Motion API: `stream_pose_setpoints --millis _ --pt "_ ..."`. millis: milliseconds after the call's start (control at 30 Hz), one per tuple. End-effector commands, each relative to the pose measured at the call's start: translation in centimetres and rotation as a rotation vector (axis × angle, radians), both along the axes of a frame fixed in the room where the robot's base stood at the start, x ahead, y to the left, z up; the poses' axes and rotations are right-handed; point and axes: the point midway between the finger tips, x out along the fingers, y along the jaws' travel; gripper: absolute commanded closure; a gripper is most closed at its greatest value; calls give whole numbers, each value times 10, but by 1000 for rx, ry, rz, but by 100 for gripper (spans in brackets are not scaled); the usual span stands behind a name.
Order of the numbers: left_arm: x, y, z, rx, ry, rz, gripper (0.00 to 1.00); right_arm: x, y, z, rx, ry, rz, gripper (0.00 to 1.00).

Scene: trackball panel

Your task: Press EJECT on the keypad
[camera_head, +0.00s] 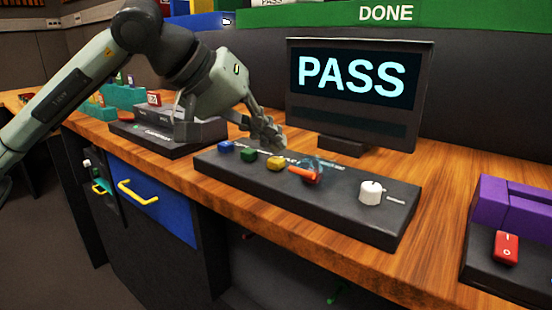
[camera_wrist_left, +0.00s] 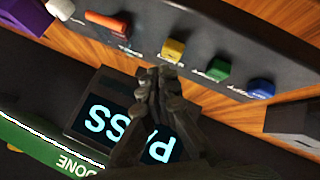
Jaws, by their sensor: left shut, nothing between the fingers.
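The keypad (camera_head: 330,205) is a long black panel on the wooden bench, with a row of buttons: blue (camera_head: 226,147), green (camera_head: 249,155), yellow (camera_head: 276,164) and a red-orange one (camera_head: 306,176) with a clear bluish piece around it. A white knob (camera_head: 371,192) sits at its right end. Small labels lie beside the buttons, but I cannot read for sure which one says EJECT. My left gripper (camera_head: 272,141) is shut and empty, just above the keypad's back edge behind the yellow button. In the left wrist view the shut fingertips (camera_wrist_left: 158,82) are apart from the yellow button (camera_wrist_left: 173,50).
A monitor (camera_head: 355,95) reading PASS stands behind the keypad. A dark device (camera_head: 170,137) sits to the left, and a purple-topped unit with a red switch (camera_head: 506,247) to the right. A blue drawer (camera_head: 150,200) with a yellow handle is below the bench top.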

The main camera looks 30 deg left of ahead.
Motion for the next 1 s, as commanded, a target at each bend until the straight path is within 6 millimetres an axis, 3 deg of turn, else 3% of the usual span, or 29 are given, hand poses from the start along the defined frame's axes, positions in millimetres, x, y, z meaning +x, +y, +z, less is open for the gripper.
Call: stream_pose_setpoints --millis 1000 --pt "0 0 -9 0 0 0 100 0 0 -10 0 -1 0 60"
